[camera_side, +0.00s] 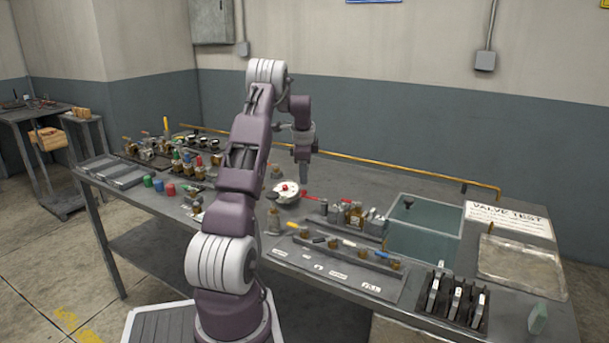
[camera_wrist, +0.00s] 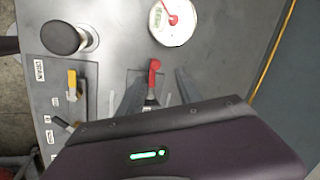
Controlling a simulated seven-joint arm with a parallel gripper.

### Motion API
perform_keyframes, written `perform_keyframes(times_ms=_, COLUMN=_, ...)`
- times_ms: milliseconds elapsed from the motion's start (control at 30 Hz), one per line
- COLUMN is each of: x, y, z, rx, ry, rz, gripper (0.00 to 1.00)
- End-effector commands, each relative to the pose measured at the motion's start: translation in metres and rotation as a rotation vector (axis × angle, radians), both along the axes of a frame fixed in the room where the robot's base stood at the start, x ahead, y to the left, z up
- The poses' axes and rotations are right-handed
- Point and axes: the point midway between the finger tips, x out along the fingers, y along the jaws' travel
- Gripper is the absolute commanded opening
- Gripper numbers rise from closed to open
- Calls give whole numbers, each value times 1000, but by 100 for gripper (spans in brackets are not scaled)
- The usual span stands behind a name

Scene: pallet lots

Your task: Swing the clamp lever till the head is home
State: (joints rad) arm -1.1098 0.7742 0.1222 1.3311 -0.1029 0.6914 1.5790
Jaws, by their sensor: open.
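A red-handled lever (camera_wrist: 154,70) stands on a dark base plate in the wrist view and looks like the clamp lever. It also shows as a small red bar in the side view (camera_side: 310,197). My gripper (camera_wrist: 159,78) is open, with one finger on each side of the lever; I cannot tell whether either finger touches it. In the side view my gripper (camera_side: 303,178) points down over the middle of the bench. The clamp head is not clearly visible; the gripper body hides the lower part of the wrist view.
A white dial (camera_wrist: 172,30) with a red pointer lies just beyond the lever. A black knob (camera_wrist: 62,38) and a yellow-handled valve (camera_wrist: 72,83) stand to the left. A yellow pipe (camera_side: 400,172) runs along the bench back. A grey-green bin (camera_side: 424,242) stands to the right.

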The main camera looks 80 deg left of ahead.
Motion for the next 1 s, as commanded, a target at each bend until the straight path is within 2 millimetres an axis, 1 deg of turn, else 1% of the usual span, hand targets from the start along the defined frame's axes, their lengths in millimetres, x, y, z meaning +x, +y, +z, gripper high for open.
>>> perform_keyframes(times_ms=33, x=0, y=0, z=0, rx=-2, ry=-3, rz=12, gripper=32)
perform_keyframes(times_ms=67, x=-2, y=-2, z=2, rx=-11, ry=-11, rz=46, gripper=26)
perform_keyframes(times_ms=100, x=-6, y=-7, z=5, rx=-32, ry=-31, rz=138, gripper=18)
perform_keyframes(times_ms=167, x=-14, y=-18, z=14, rx=-81, ry=-88, rz=366, gripper=7)
perform_keyframes(times_ms=200, x=-21, y=-25, z=21, rx=-116, ry=-135, rz=545, gripper=0)
perform_keyframes(times_ms=300, x=-33, y=-42, z=39, rx=-195, ry=-253, rz=955, gripper=0)
perform_keyframes(times_ms=400, x=-39, y=-51, z=53, rx=-248, ry=-338, rz=1219, gripper=0)
perform_keyframes(times_ms=467, x=-40, y=-53, z=54, rx=-264, ry=-360, rz=1290, gripper=0)
perform_keyframes(times_ms=567, x=-40, y=-52, z=44, rx=-269, ry=-365, rz=1313, gripper=0)
perform_keyframes(times_ms=900, x=-31, y=-37, z=-28, rx=-268, ry=-360, rz=1309, gripper=0)
perform_keyframes(times_ms=1000, x=-28, y=-31, z=-45, rx=-265, ry=-364, rz=1307, gripper=0)
